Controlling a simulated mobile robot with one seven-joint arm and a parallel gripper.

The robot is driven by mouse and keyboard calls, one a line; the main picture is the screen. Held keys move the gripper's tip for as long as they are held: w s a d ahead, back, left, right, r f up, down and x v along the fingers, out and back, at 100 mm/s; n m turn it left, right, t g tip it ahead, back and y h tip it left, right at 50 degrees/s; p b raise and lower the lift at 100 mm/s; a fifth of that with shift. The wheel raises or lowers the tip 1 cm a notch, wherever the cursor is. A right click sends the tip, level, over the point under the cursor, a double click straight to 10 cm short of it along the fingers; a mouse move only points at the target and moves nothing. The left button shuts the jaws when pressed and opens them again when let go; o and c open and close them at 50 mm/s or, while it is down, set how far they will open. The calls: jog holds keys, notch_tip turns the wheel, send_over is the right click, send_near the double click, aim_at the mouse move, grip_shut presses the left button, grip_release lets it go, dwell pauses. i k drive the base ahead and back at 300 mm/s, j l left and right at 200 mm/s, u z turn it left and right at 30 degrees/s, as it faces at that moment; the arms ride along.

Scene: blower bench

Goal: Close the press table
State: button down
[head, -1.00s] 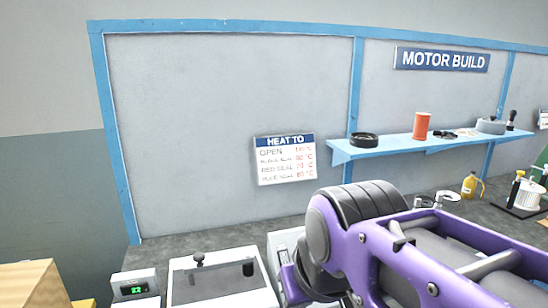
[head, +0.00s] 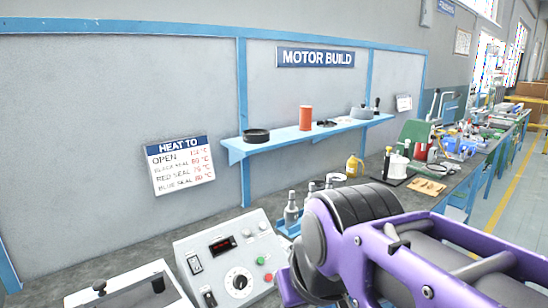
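I cannot make out a press table for certain in the head view. A white box with a dark knob and a black fitting on its top (head: 130,290) is cut off at the lower left edge. A white control box (head: 205,248) stands to its right, with a red display, a switch, a dial and green and red buttons. My purple arm fills the lower right and hides part of the bench behind it. My gripper is out of the picture.
The grey bench (head: 110,262) runs along the wall. A blue shelf (head: 290,135) holds a black ring, an orange spool and small parts. Small bottles (head: 291,210) stand just behind my arm. A yellow bottle (head: 352,166) is farther back.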

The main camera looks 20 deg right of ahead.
aim_at(436, 169)
jog(key=z, duration=1.05)
jog(key=i+j+z, duration=0.15)
jog(key=z, duration=0.55)
jog(key=i+l+z, duration=0.15)
jog(key=i+z, duration=0.25)
jog(key=i, duration=0.2)
jog(key=i+z, duration=0.25)
jog(key=i, duration=0.9)
jog(key=i+l, duration=0.1)
jog(key=i, duration=1.05)
jog(key=i+u, duration=0.3)
jog(key=i, duration=0.2)
jog(key=i+l+u, duration=0.25)
jog(key=i, duration=0.25)
jog(key=i+l, duration=0.1)
jog(key=i, duration=0.4)
jog(key=i+l+u, duration=0.1)
jog(key=i, duration=0.45)
jog(key=i+l, duration=0.15)
jog(key=i, duration=0.9)
jog(key=l+z, duration=0.05)
